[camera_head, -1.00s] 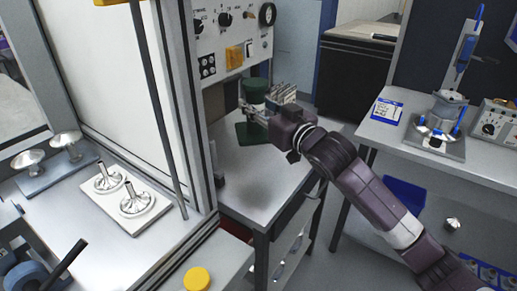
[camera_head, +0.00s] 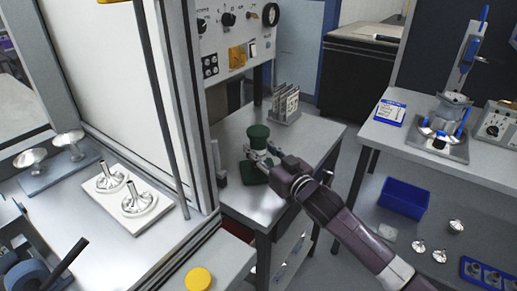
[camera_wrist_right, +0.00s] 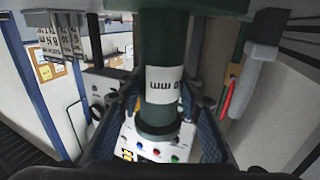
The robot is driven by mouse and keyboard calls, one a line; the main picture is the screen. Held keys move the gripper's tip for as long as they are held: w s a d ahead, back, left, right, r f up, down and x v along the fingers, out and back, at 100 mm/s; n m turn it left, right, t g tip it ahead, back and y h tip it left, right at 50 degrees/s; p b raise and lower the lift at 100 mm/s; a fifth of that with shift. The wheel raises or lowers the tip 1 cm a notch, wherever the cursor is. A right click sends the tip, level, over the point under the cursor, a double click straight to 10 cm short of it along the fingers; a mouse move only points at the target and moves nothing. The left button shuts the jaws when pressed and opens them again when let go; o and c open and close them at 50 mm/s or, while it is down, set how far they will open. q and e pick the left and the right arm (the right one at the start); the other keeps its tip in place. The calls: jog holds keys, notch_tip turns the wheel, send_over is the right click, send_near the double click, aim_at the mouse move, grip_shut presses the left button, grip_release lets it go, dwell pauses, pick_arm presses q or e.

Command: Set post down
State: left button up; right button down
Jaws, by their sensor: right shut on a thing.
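The green post (camera_head: 258,132) stands upright over the middle table, with a round top and a wide dark green base (camera_head: 253,173). My right gripper (camera_head: 262,157) is shut around its shaft from the right. In the right wrist view the post (camera_wrist_right: 161,50) runs between the two fingers of my gripper (camera_wrist_right: 160,108), and its white label (camera_wrist_right: 164,85) reads upside down. The base is at or just above the tabletop (camera_head: 240,200); I cannot tell whether it touches. My left gripper is not in view.
A rack of grey plates (camera_head: 285,104) stands behind the post. A control panel (camera_head: 235,40) rises at the back, and a grey upright block (camera_head: 219,162) is close on the left. The tabletop in front is bare. A blue bin (camera_head: 403,197) sits on the lower right shelf.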

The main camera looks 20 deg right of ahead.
jog(key=shift+r, duration=0.25)
jog(key=c, duration=1.7)
grip_release()
jog(key=shift+f, duration=0.25)
jog(key=shift+c, duration=0.2)
jog(key=o, duration=0.4)
jog(key=shift+s, duration=0.1)
jog(key=shift+c, duration=0.2)
jog(key=shift+r, duration=0.1)
jog(key=shift+s+d, duration=0.15)
jog(key=shift+s, duration=0.3)
jog(key=p+v, duration=0.3)
jog(key=v, duration=0.8)
jog(key=shift+r, duration=0.1)
